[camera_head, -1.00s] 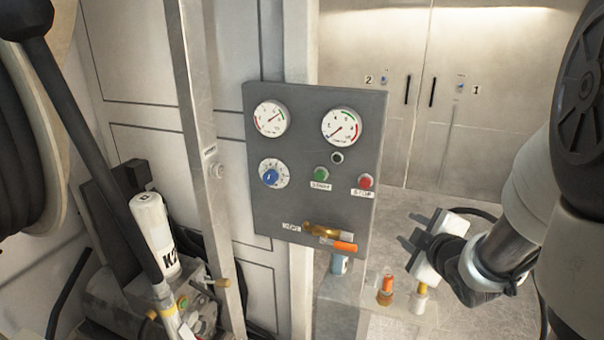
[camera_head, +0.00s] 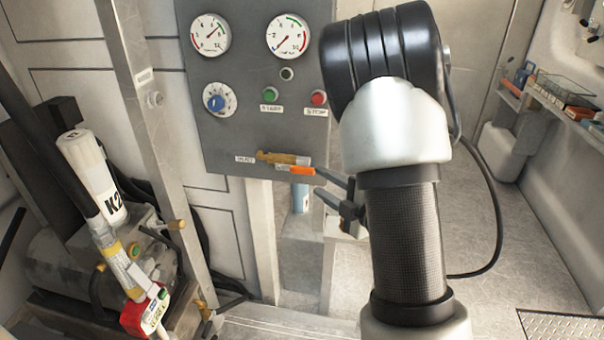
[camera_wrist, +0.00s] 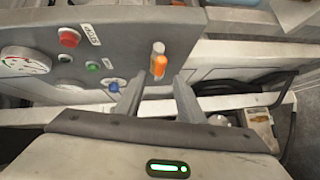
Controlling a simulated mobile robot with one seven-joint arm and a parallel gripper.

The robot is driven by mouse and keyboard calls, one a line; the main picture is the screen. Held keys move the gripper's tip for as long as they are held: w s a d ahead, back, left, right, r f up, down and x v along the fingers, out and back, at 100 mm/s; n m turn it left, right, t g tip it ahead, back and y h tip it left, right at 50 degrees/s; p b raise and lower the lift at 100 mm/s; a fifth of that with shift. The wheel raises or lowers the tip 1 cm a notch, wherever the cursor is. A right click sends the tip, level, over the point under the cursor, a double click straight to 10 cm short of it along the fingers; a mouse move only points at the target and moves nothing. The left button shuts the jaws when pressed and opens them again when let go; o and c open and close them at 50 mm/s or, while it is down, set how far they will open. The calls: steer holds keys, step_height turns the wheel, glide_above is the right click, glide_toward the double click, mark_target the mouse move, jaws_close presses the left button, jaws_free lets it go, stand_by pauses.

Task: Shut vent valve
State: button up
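The vent valve is a brass fitting (camera_head: 283,158) with an orange-tipped handle (camera_head: 298,170) on the lower edge of the grey panel (camera_head: 225,150). Its handle lies roughly level in the head view. A small white label (camera_head: 245,159) sits left of it; I cannot read it clearly. My gripper (camera_head: 320,182) is just right of the orange handle, partly hidden behind my arm. In the wrist view my gripper (camera_wrist: 158,77) has its fingers spread and empty. The orange handle (camera_wrist: 159,65) shows between and just beyond the fingertips. I cannot tell whether either finger touches it.
The panel also carries two gauges (camera_head: 289,36), a blue knob (camera_head: 215,103), a green button (camera_head: 270,94) and a red button (camera_head: 318,97). A metal post (camera_head: 160,120) stands left of it. A blue-white container (camera_head: 300,197) is below the valve. Open floor lies right.

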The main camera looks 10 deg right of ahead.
mark_target(306, 172)
steer(key=x, duration=0.9)
steer(key=shift+w+a+b, duration=0.15)
steer(key=shift+w+b, duration=0.1)
steer(key=shift+b, duration=0.15)
jaws_close()
